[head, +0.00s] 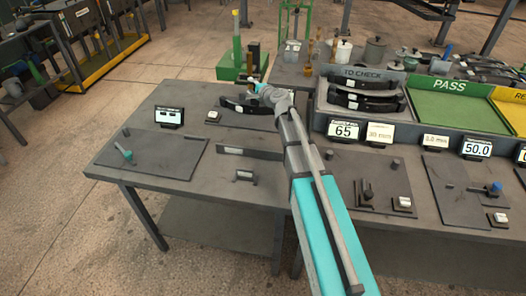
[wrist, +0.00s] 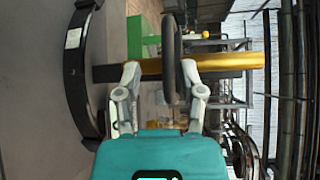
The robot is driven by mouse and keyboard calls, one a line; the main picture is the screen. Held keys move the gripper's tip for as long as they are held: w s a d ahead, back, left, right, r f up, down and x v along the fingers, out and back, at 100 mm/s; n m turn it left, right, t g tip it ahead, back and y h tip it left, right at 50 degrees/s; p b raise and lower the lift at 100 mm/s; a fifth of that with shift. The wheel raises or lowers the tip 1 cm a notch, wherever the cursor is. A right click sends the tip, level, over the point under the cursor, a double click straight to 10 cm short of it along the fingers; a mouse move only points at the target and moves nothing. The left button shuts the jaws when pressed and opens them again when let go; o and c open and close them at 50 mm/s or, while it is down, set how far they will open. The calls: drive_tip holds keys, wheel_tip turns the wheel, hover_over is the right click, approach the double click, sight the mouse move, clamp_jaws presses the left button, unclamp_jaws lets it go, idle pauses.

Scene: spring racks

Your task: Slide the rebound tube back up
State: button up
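A brass-coloured tube (wrist: 232,62) crosses the wrist view, which is turned on its side, so the tube is upright in the room. It also shows in the head view (head: 254,54) beside the green stand. A dark rounded bar or loop (wrist: 169,50) crosses in front of the tube between my fingers. My gripper (wrist: 162,70) is open, with one finger on each side of the dark bar and gaps visible; I see no clear contact. In the head view my gripper (head: 257,84) is at the table's far edge, small and partly hidden by my arm.
A dark leaf spring (head: 246,105) lies on the table (head: 185,180) near my gripper. The green stand (head: 237,62) is behind it. A TO CHECK rack (head: 361,73) with springs and a PASS bin (head: 449,88) are to the right. The table's front left is mostly flat and low.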

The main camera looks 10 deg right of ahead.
drive_tip(key=p+v, duration=0.2)
drive_tip(key=v, duration=0.9)
drive_tip(key=s+a+f+n+g, duration=0.1)
drive_tip(key=s+f+n+g, duration=0.1)
drive_tip(key=s+f+n, duration=0.1)
drive_tip(key=s+a+f+n+g+h+b, duration=0.1)
drive_tip(key=s+a+f+n+g, duration=0.1)
drive_tip(key=s+f+n+g, duration=0.1)
drive_tip(key=s+a+f+n+g+h+b, duration=0.1)
drive_tip(key=s+f+n+g, duration=0.1)
drive_tip(key=s+f, duration=0.3)
drive_tip(key=shift+s+a+f+n+g, duration=0.15)
drive_tip(key=shift+s+f+n+g, duration=0.2)
drive_tip(key=shift+f+n, duration=0.4)
drive_tip(key=shift+s+d+f+n+g+h, duration=0.25)
drive_tip(key=shift+s+f+n+g+h, duration=0.1)
drive_tip(key=shift+s+f+g, duration=0.2)
drive_tip(key=shift+r, duration=0.1)
drive_tip(key=shift+w+a+r+t, duration=0.15)
drive_tip(key=shift+w+r+t, duration=0.15)
drive_tip(key=shift+w+r, duration=0.1)
drive_tip(key=w+d+r+m+t+y+p, duration=0.2)
drive_tip(key=w+d+r+m+t, duration=0.1)
drive_tip(key=w+r+m+t, duration=0.5)
drive_tip(key=w+r+m, duration=0.2)
drive_tip(key=w+r, duration=0.2)
drive_tip(key=r, duration=0.1)
drive_tip(key=shift+d+r+y, duration=0.25)
drive_tip(key=shift+d+y, duration=0.05)
drive_tip(key=shift+y, duration=0.05)
